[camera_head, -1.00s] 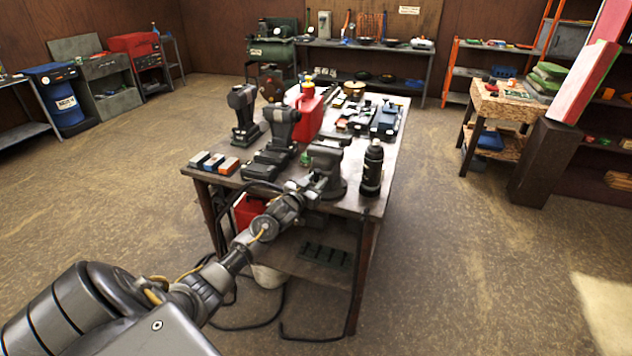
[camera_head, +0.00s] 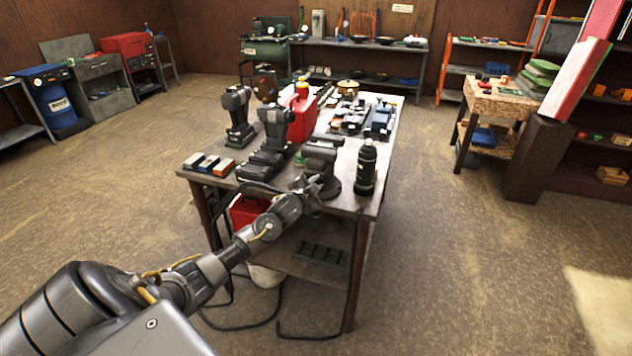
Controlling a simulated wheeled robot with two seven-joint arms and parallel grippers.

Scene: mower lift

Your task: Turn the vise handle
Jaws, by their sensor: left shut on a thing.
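The grey vise (camera_head: 322,158) stands at the near edge of the workbench (camera_head: 372,180), right of the middle of that edge. My left gripper (camera_head: 308,184) is at the front of the vise, where the handle sits. It is shut on the vise handle, which is small and mostly hidden behind the gripper. My left arm reaches in from the lower left. My right gripper is not in view.
A black bottle (camera_head: 366,167) stands close to the right of the vise. Cordless drills (camera_head: 277,127) and a red can (camera_head: 302,113) stand behind and left. Small coloured blocks (camera_head: 209,164) lie at the near left. Black cables hang down in front. Floor right of the bench is clear.

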